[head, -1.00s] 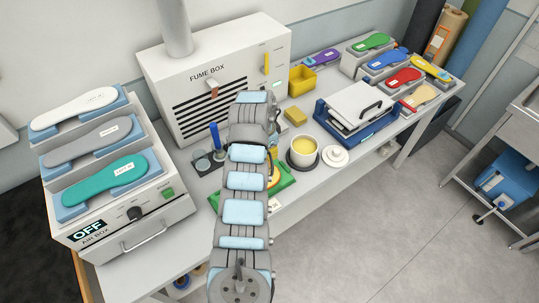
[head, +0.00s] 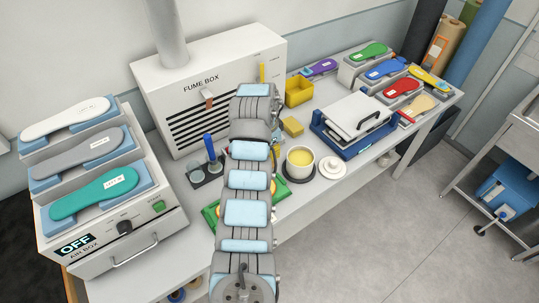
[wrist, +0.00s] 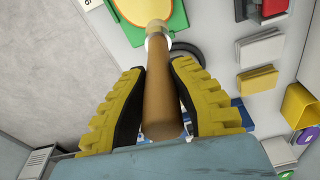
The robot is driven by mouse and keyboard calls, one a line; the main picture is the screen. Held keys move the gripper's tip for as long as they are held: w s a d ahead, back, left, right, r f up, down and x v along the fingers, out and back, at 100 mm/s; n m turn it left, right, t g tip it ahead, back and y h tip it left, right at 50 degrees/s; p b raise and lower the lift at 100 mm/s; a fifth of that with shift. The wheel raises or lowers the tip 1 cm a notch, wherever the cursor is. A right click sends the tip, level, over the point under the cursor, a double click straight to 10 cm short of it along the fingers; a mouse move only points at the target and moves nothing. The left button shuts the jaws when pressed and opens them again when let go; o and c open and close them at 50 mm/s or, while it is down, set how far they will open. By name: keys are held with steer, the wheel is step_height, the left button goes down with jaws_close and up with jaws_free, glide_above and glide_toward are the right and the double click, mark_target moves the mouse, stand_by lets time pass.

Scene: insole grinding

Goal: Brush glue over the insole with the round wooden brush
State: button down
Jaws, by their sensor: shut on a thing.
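My gripper (wrist: 161,105) is shut on the round wooden brush (wrist: 158,90), its handle between the yellow ridged finger pads. The brush head points to the top of the wrist view. There it overlaps the yellow insole (wrist: 130,8) on a green mat (wrist: 178,20); I cannot tell if the bristles touch it. In the head view my arm hides the gripper, the brush and most of the insole. A strip of the green mat (head: 209,216) shows left of the arm. The white pot of yellow glue (head: 300,164) stands just right of the arm.
The fume box (head: 215,85) stands behind, the air box (head: 115,225) with several insoles at left. A dark holder with a blue-handled tool (head: 210,147) is left of the arm. A white lid (head: 332,167), yellow bin (head: 299,90) and blue press (head: 350,145) are at right.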

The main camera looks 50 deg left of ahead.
steer(key=shift+r, duration=0.9)
steer(key=shift+r+p, duration=0.95)
steer(key=shift+r, duration=0.35)
